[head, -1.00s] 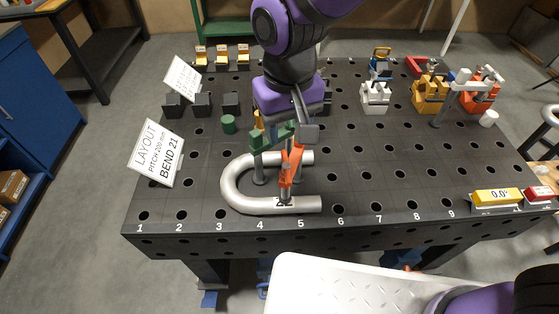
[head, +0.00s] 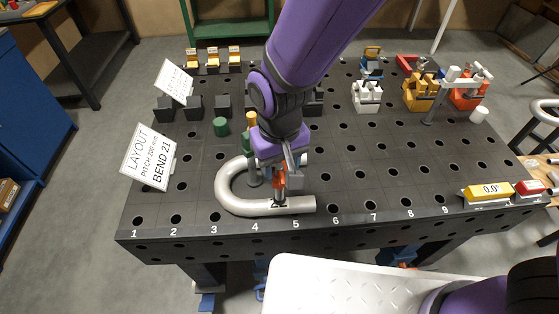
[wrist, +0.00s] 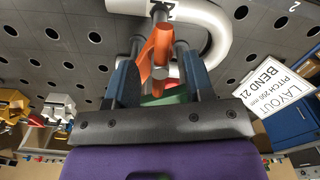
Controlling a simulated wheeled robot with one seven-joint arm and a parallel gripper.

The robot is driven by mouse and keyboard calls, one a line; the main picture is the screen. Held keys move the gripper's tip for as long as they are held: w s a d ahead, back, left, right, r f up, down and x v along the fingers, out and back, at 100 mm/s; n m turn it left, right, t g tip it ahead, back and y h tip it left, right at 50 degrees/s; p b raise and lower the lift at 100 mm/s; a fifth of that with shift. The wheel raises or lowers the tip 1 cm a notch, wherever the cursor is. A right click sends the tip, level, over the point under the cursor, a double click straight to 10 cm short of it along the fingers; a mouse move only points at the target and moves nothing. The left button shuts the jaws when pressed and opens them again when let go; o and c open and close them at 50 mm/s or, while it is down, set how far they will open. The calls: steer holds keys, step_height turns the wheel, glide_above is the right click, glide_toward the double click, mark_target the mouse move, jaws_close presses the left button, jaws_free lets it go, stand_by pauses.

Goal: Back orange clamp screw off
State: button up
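The orange clamp (head: 279,182) stands at the near leg of the silver U-shaped pipe (head: 228,190), near number 5 on the table. My gripper (head: 287,168) is low over it, hiding its upper part. In the wrist view my gripper's two blue-grey fingers (wrist: 160,48) lie on either side of the orange clamp (wrist: 153,50), with dark gaps showing beside it; they look open. A grey round end, perhaps the screw, shows between the fingers. Part of a green clamp (wrist: 179,95) shows behind the orange one; in the head view it is mostly hidden by my gripper.
The black perforated table (head: 370,180) is clear to the right of the pipe. White (head: 367,96) and yellow (head: 418,92) fixtures stand at the back right. The layout sign (head: 148,157) is at left.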

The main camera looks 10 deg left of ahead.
mark_target(280, 166)
jaws_close()
steer(key=shift+n, duration=2.2)
steer(key=shift+o, duration=0.5)
jaws_free()
steer(key=shift+r, duration=0.15)
step_height(280, 166, up, 11)
steer(key=shift+f, duration=0.2)
